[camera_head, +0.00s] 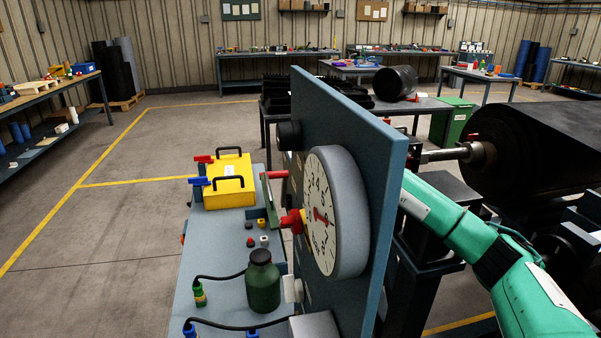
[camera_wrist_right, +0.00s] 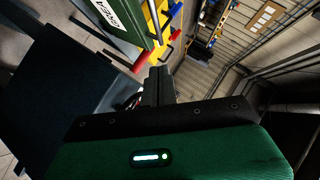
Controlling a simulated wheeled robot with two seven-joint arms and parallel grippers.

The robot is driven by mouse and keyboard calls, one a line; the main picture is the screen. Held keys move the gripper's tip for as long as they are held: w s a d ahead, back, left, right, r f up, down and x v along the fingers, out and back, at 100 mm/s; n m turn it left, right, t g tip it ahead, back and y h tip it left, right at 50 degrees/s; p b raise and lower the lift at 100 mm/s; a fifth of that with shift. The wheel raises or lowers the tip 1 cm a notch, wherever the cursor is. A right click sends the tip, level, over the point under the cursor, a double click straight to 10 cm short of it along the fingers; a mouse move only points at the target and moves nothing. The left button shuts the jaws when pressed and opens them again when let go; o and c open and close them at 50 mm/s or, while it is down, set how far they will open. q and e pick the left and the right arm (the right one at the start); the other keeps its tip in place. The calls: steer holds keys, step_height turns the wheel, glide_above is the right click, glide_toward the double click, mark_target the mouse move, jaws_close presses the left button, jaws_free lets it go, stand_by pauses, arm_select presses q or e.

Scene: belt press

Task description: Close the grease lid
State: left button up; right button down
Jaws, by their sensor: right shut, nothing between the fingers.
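In the right wrist view a green lid (camera_wrist_right: 113,22) with a white label, its lettering partly cut off, shows at the top left. A red peg (camera_wrist_right: 141,62) sticks out near its lower edge. My right gripper (camera_wrist_right: 158,76) is shut and empty, its dark fingertips close to the red peg; I cannot tell whether they touch. In the head view a thin green plate (camera_head: 269,202), apparently the lid seen edge-on, stands up beside the blue panel, with a red peg (camera_head: 277,174) near its top. The panel hides my right gripper there. My left gripper is not in view.
A tall blue panel (camera_head: 345,120) with a round dial (camera_head: 323,225) stands between my right arm and the bench (camera_head: 220,245). The bench holds a yellow box (camera_head: 229,185), a green bottle (camera_head: 262,285) and cabled connectors (camera_head: 200,295). A black roller (camera_head: 530,150) is at right.

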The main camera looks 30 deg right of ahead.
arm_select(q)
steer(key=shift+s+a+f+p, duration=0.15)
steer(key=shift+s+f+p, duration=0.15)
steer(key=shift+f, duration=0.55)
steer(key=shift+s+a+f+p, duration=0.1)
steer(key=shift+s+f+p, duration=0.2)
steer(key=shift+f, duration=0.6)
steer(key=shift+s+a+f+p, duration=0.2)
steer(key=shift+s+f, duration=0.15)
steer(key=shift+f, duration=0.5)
arm_select(e)
steer(key=w+a+f, duration=0.5)
steer(key=w+f, duration=0.1)
steer(key=shift+w+a, duration=0.15)
steer(key=shift+w, duration=0.2)
steer(key=shift+a, duration=0.1)
